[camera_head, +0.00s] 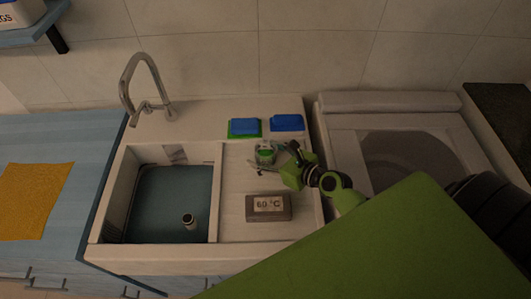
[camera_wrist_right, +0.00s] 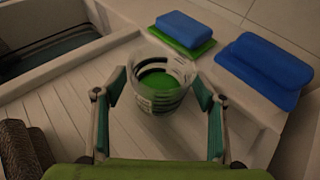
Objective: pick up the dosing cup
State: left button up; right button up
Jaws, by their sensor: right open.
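The dosing cup (camera_head: 265,153) is a small clear cup with green in it. It stands on the ribbed drainboard right of the sink basin. In the right wrist view the cup (camera_wrist_right: 160,84) is upright, just ahead of and between the fingertips. My right gripper (camera_head: 268,167) is at the near side of the cup; in the wrist view its two fingers (camera_wrist_right: 162,95) are spread apart, with nothing clamped between them. My left gripper is not in view.
A blue sponge on a green one (camera_head: 244,127) and blue sponges (camera_head: 287,123) lie behind the cup. A block reading 60 °C (camera_head: 268,206) stands in front. The sink basin (camera_head: 160,205) is left, with a small cylinder (camera_head: 189,221) in it. A faucet (camera_head: 130,80) rises behind.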

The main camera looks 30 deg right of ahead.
jog(key=c, duration=1.3)
jog(key=shift+r, duration=0.1)
jog(key=shift+r, duration=0.2)
jog(key=shift+r+p, duration=0.35)
jog(key=shift+r, duration=0.4)
jog(key=shift+s+a+r, duration=1.25)
jog(key=shift+s+r, duration=0.6)
jog(key=shift+s, duration=0.1)
jog(key=shift+s+a+r, duration=1.3)
jog(key=shift+s+r, duration=0.5)
jog(key=shift+s, duration=0.15)
jog(key=shift+s+a+r, duration=1.25)
jog(key=shift+s+r, duration=0.6)
jog(key=shift+s, duration=0.1)
